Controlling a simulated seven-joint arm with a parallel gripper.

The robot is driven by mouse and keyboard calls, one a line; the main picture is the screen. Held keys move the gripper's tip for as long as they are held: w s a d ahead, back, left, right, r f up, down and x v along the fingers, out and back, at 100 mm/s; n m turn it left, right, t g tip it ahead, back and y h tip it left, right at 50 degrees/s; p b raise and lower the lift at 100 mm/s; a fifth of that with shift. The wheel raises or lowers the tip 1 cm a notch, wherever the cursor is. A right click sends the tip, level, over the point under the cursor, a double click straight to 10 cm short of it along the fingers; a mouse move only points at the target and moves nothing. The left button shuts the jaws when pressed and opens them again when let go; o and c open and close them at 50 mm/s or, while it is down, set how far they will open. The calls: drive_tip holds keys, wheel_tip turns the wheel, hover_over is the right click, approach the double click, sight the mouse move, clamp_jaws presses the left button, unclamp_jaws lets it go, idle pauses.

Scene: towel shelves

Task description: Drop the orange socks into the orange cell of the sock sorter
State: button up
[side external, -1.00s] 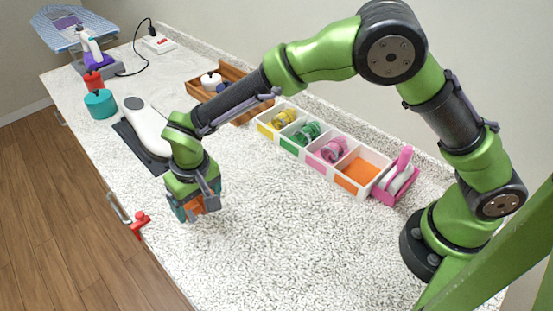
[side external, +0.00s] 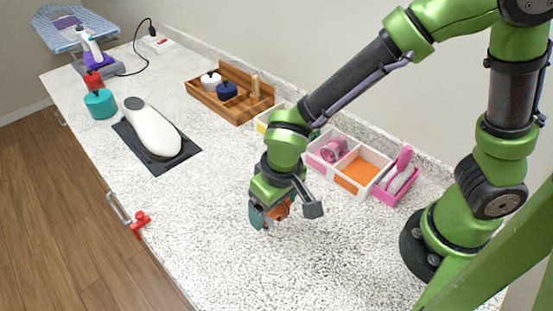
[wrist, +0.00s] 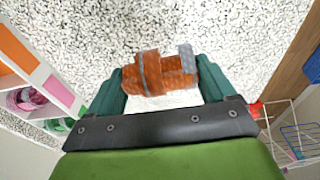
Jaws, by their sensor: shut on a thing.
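My gripper (side external: 270,214) is shut on the orange socks (side external: 281,209), a rolled bundle with grey bands, held above the counter. In the wrist view the orange socks (wrist: 160,73) sit between the two teal fingers of my gripper (wrist: 160,82). The sock sorter (side external: 345,186) is a white tray behind and to the right of my gripper. Its orange cell (side external: 362,172) is at the right end and looks empty. The pink cell beside it holds pink socks (side external: 334,149). My arm hides most of the yellow and green cells.
A pink box with a brush (side external: 397,180) stands right of the sorter. A wooden caddy (side external: 238,102) stands at the back left. A white iron-like object (side external: 152,130) lies on a dark mat. A red item (side external: 140,222) is at the front edge. The counter around my gripper is clear.

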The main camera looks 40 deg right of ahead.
drive_tip(key=w+d+r+m, duration=0.2)
drive_tip(key=d+r+m, duration=0.1)
drive_tip(key=d, duration=0.5)
drive_tip(key=w+d+r+m, duration=0.2)
drive_tip(key=w+d+r, duration=0.15)
drive_tip(key=d, duration=0.45)
drive_tip(key=s+d+r+m+h, duration=0.1)
drive_tip(key=s+d+r+m, duration=0.3)
drive_tip(key=d, duration=0.6)
drive_tip(key=s+d+f, duration=0.1)
drive_tip(key=s+f, duration=0.4)
drive_tip(key=f, duration=0.1)
drive_tip(key=shift+s+d+f+g, duration=0.3)
drive_tip(key=shift+s+f, duration=0.1)
drive_tip(key=o, duration=0.9)
drive_tip(key=shift+c, duration=0.2)
